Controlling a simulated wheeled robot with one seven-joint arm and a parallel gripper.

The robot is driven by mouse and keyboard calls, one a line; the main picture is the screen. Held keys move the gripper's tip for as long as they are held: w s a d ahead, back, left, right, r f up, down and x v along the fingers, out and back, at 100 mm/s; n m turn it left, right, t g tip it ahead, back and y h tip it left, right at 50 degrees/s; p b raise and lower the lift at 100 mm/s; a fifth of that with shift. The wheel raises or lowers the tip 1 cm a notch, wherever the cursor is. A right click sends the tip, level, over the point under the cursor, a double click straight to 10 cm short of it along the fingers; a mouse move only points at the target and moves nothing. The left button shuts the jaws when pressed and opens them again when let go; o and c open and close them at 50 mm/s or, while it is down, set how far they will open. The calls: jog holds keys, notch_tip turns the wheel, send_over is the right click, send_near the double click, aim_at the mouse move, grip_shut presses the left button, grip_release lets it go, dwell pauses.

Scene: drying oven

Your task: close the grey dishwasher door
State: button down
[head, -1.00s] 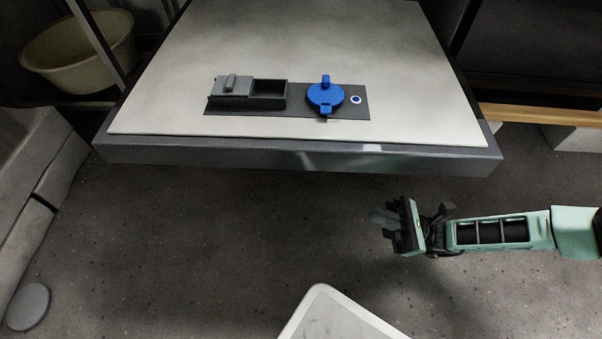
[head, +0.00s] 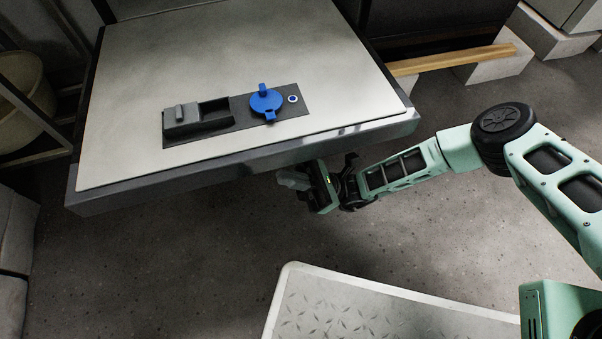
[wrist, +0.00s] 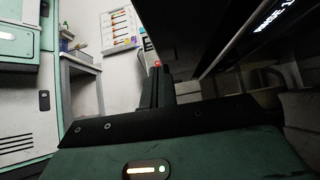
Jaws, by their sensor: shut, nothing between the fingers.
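The dishwasher door (head: 250,50) hangs open and lies about flat, its pale inner face up, with a grey outer edge. A grey dispenser box (head: 197,117) and a blue round cap (head: 266,102) sit on it. My gripper (head: 288,182) is shut and empty, close to the door's front edge and appearing lower than its top face. I cannot tell if it touches the door. In the wrist view my shut fingers (wrist: 160,85) point away from the camera, with a dark overhanging surface at upper right.
A beige tub (head: 18,100) stands at the left behind a dark frame. A wooden strip (head: 450,61) and pale blocks lie at the right. The wrist view shows a wall poster (wrist: 119,28) and a small table (wrist: 80,68).

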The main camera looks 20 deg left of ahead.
jog(key=shift+r+g+p, duration=0.3)
jog(key=shift+r+p, duration=0.35)
jog(key=shift+r, duration=0.5)
jog(key=shift+r, duration=0.1)
